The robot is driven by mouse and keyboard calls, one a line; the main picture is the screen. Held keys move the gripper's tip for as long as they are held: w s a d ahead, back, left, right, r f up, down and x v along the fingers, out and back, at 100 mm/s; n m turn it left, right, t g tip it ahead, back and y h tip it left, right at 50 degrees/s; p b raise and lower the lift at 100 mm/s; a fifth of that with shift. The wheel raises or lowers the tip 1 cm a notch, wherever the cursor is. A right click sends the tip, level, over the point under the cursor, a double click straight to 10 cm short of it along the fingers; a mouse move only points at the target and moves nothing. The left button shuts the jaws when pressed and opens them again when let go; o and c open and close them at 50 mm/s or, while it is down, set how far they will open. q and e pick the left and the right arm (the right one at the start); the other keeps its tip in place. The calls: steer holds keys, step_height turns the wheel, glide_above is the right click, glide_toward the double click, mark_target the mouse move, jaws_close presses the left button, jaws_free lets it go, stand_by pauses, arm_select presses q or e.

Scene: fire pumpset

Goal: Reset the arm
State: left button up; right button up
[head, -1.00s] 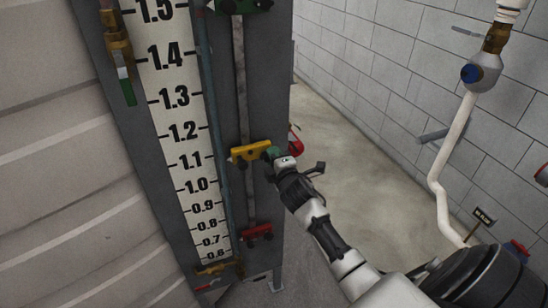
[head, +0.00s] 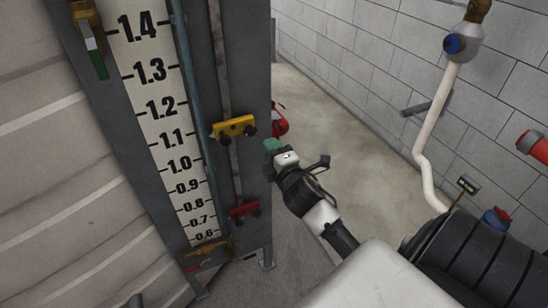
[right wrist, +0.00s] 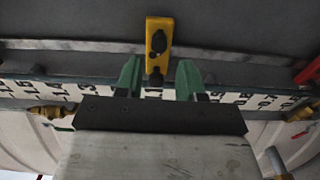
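My right gripper (head: 271,152) has green fingers and comes in from the lower right, to the right of the gauge panel. In the right wrist view its two fingers (right wrist: 158,78) stand apart with nothing between them. A yellow bracket (head: 234,128) with dark knobs sits on the gauge panel, up and left of the fingertips. It also shows in the right wrist view (right wrist: 158,45) beyond the fingers. The fingers look clear of it. My left gripper is not in view.
The white numbered scale (head: 162,110) runs down the grey panel (head: 256,60). A red bracket (head: 243,210) sits lower on it. A white pipe (head: 430,130) and blocks of wall (head: 350,45) stand at the right. Concrete floor (head: 330,130) lies open between.

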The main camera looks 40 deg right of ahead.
steer(key=shift+s+a, duration=0.15)
steer(key=shift+s, duration=0.55)
steer(key=shift+f, duration=0.1)
steer(key=s+a+f+m+g+y+b, duration=0.1)
steer(key=s+a+f+m+g, duration=0.2)
steer(key=f, duration=1)
steer(key=s+a+f+m+g+y+b, duration=0.1)
steer(key=s+f+m+g, duration=0.3)
steer(key=f, duration=0.9)
steer(key=s+a+f+g+b, duration=0.15)
steer(key=s+f, duration=0.35)
steer(key=f, duration=0.8)
steer(key=s+a+f+m+g, duration=0.2)
steer(key=s+f, duration=0.4)
steer(key=s, duration=0.4)
steer(key=s+a+f+m+g+y, duration=0.1)
steer(key=s+a+f+m+g, duration=0.1)
steer(key=s+f, duration=0.4)
steer(key=s+a+f+m+g+y+b, duration=0.1)
steer(key=s+a+f+g, duration=0.2)
steer(key=s+f, duration=0.4)
steer(key=s+g, duration=0.1)
steer(key=s, duration=0.5)
steer(key=shift+s+a+m, duration=0.3)
steer(key=shift+a+m, duration=0.05)
steer(key=shift+m, duration=0.05)
